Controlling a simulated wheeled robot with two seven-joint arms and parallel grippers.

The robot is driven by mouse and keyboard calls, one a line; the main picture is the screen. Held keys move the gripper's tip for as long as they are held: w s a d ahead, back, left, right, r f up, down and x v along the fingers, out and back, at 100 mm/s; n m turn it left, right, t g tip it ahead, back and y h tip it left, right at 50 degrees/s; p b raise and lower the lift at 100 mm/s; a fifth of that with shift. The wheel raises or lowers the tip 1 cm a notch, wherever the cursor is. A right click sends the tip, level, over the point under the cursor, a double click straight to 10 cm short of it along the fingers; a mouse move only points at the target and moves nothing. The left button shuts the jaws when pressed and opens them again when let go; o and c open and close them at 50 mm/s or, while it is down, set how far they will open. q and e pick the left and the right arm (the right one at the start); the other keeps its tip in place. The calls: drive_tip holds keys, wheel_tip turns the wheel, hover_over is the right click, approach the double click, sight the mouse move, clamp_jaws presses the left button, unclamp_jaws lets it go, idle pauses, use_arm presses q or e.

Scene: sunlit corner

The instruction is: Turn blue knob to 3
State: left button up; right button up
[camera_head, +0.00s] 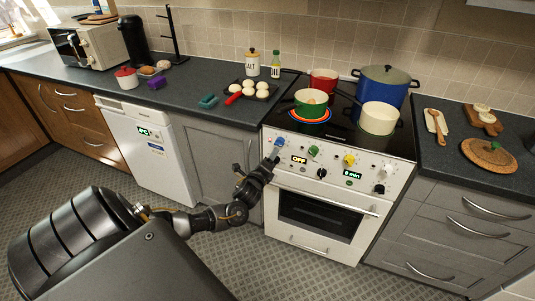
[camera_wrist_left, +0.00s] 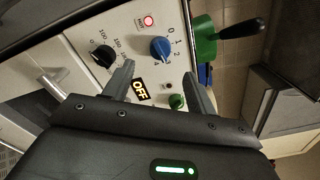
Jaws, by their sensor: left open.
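The blue knob (camera_head: 278,143) is at the left end of the white stove's control panel. In the left wrist view the blue knob (camera_wrist_left: 160,48) shows beside a printed number scale starting at 0; I cannot tell its exact setting. My left gripper (camera_head: 274,159) is just in front of the panel below the blue knob. In the wrist view its two fingers (camera_wrist_left: 160,70) are apart and empty, with the knob just beyond the tips, roughly between them. My right gripper is not in view.
A green knob (camera_head: 313,151), yellow knob (camera_head: 349,160) and black knob (camera_head: 321,174) share the panel, with an OFF display (camera_head: 299,160). A green pot (camera_head: 311,105), red pot (camera_head: 323,80), cream pot (camera_head: 379,120) and blue pot (camera_head: 386,83) stand on the hob.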

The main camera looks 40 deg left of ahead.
use_arm(q)
drive_tip(key=v, duration=0.2)
drive_tip(key=shift+s+d, duration=0.1)
drive_tip(key=shift+s, duration=0.15)
idle(0.4)
drive_tip(key=s+a+f+n+g+h, duration=0.1)
drive_tip(key=s+f+n+g, duration=0.25)
drive_tip(key=f+n, duration=0.85)
drive_tip(key=s+d+f+g+h, duration=0.1)
drive_tip(key=s+d+f+g, duration=0.1)
drive_tip(key=s+f, duration=0.6)
drive_tip(key=s+d+f+g+h, duration=0.1)
drive_tip(key=s+f+g, duration=0.25)
drive_tip(key=f, duration=0.85)
drive_tip(key=s+d+f+n+g+h, duration=0.1)
drive_tip(key=s+d+f+n+g, duration=0.15)
drive_tip(key=s+f, duration=0.45)
drive_tip(key=s+d+f+n+g, duration=0.15)
drive_tip(key=s+d+f, duration=0.25)
drive_tip(key=s, duration=0.5)
drive_tip(key=s+d+f+n+g+h, duration=0.1)
drive_tip(key=s+d+f, duration=0.1)
drive_tip(key=s+d, duration=0.4)
drive_tip(key=s+d+f+g, duration=0.2)
drive_tip(key=s+d, duration=0.4)
drive_tip(key=s, duration=0.8)
drive_tip(key=shift+s+d+f+n+h, duration=0.2)
drive_tip(key=shift+d+f+n+h, duration=0.2)
drive_tip(key=shift+f, duration=0.35)
